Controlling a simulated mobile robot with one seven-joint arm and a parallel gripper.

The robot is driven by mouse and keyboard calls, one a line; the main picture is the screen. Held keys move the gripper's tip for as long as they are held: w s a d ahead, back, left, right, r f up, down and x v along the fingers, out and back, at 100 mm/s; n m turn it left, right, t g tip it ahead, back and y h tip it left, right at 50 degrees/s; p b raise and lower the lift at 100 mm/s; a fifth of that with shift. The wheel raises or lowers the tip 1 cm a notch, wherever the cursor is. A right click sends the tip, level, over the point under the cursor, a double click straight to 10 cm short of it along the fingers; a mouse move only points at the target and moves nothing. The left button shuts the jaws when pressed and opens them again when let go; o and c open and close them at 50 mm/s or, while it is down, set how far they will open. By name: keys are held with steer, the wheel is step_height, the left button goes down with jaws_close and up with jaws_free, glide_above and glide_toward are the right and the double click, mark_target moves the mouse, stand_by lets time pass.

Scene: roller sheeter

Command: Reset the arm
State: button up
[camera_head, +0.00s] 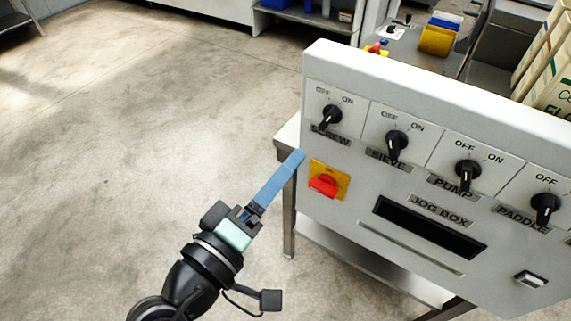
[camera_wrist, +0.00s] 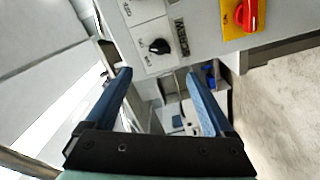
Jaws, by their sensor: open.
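My gripper (camera_head: 280,180) is at the lower middle of the head view, its blue fingers pointing up and right toward the left edge of a grey control panel (camera_head: 345,225). In the wrist view my gripper (camera_wrist: 158,85) shows two blue fingers spread apart with nothing between them. The fingers look close to the panel edge in the head view; I cannot tell the exact gap. The panel carries several black rotary knobs, among them the SCREW knob (camera_head: 331,116) and the SIEVE knob (camera_head: 397,145). A red switch on a yellow plate (camera_head: 324,184) sits below them.
A metal table frame (camera_head: 289,215) stands under the panel's left side. Yellow and blue bins (camera_head: 437,40) and a carton (camera_head: 556,88) stand behind the panel. A shelf (camera_head: 300,17) is at the back. The concrete floor (camera_head: 120,130) at left is clear.

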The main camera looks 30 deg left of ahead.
steer(key=w+d+r+m+t, duration=0.1)
steer(key=w+d+r+m, duration=0.2)
steer(key=r, duration=0.4)
steer(key=w+d+r+m+t, duration=0.2)
steer(key=d+r+m, duration=0.1)
steer(key=r, duration=0.4)
steer(key=w+d+r+m+t, duration=0.1)
steer(key=w+d+r+m, duration=0.15)
steer(key=r, duration=0.45)
steer(key=s+d+r+m+t, duration=0.2)
steer(key=s+d+r+t, duration=0.15)
steer(key=r, duration=0.55)
steer(key=s+d+r+m+t, duration=0.25)
steer(key=d+r, duration=0.25)
steer(key=r, duration=0.3)
step_height(320, 180, up, 17)
steer(key=p, duration=1.6)
steer(key=shift+s+a+f+g+y, duration=0.2)
steer(key=shift+s+a+g+y, duration=0.1)
steer(key=shift+s, duration=0.1)
